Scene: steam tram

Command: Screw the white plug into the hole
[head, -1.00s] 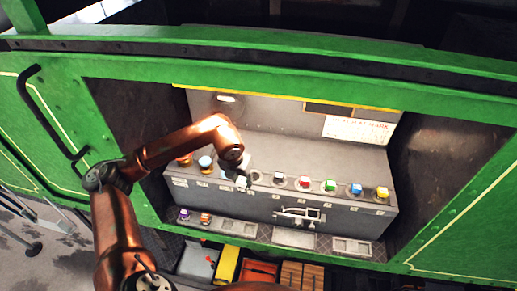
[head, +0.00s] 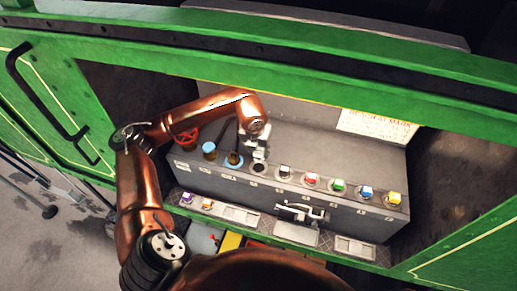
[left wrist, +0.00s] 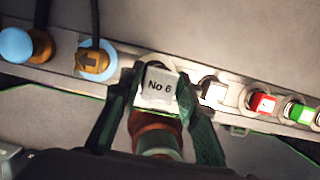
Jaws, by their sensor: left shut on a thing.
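My left gripper (head: 257,155) is over the sloping grey box, at the row of coloured plugs. It is shut on a plug with a pale, square face (left wrist: 160,88) marked "No 6", seen between the fingers in the left wrist view. The dark round hole (head: 258,169) lies directly below the gripper, between a brown plug and a seated white-topped plug (head: 284,171). In the left wrist view the held plug covers most of the hole, so I cannot tell whether they touch. My right gripper is not in view.
Blue-topped (head: 209,150) and brown (head: 233,159) plugs stand left of the hole; red (head: 311,179), green (head: 338,186), blue and yellow ones stand right. Cables rise close by. A metal latch (head: 300,212) is on the box front. The green body panel (head: 440,75) frames the opening.

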